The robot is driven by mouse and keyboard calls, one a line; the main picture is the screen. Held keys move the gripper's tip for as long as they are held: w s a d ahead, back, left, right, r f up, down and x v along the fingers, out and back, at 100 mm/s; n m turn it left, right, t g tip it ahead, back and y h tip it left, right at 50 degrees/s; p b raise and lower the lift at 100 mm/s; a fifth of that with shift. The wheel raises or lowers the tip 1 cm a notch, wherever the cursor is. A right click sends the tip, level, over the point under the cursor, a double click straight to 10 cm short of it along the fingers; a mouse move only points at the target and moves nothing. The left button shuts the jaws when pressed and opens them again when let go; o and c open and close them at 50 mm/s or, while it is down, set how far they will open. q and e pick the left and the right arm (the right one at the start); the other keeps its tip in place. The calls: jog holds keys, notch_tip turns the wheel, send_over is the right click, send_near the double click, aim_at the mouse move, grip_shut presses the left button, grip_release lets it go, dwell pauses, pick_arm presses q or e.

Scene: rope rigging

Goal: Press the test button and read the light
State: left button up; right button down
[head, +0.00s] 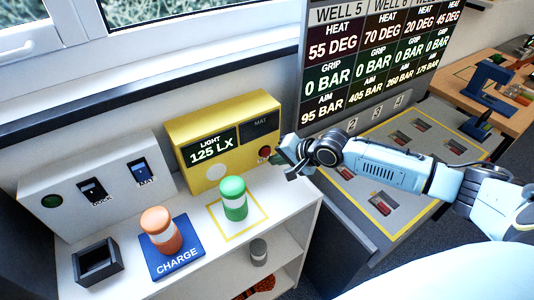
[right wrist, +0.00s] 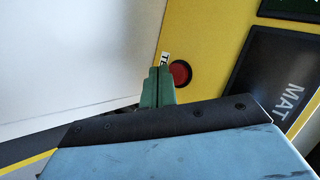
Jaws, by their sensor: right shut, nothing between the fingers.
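The yellow box (head: 190,127) stands at the back of the white shelf top. Its lit display (head: 211,147) reads "LIGHT 125 LX", and its "MAT" display (head: 260,125) is dark. A pale round disc (head: 217,172) is on its front. The red button (head: 265,152) is at the right of its front. It also shows in the right wrist view (right wrist: 180,73), next to a small label partly hidden by my fingers. My right gripper (head: 287,162) is shut and empty, close to the button; I cannot tell whether it touches. My left gripper is not in view.
An orange canister (head: 160,229) stands on the blue CHARGE pad (head: 184,262). A black open holder (head: 97,262) and a grey panel (head: 60,178) are at left. A readings board (head: 372,60) stands behind my arm.

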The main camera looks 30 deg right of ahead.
jog(key=shift+w, duration=0.2)
jog(key=shift+w, duration=0.25)
jog(key=shift+w+a, duration=0.1)
jog(key=shift+w, duration=0.45)
dwell(0.9)
dwell(0.4)
jog(key=shift+s+r+p, duration=0.1)
jog(key=shift+s+p, duration=0.45)
jog(key=shift+p, duration=0.25)
jog(key=shift+s+p, duration=0.35)
jog(key=shift+p, duration=0.1)
jog(key=shift+s, duration=0.1)
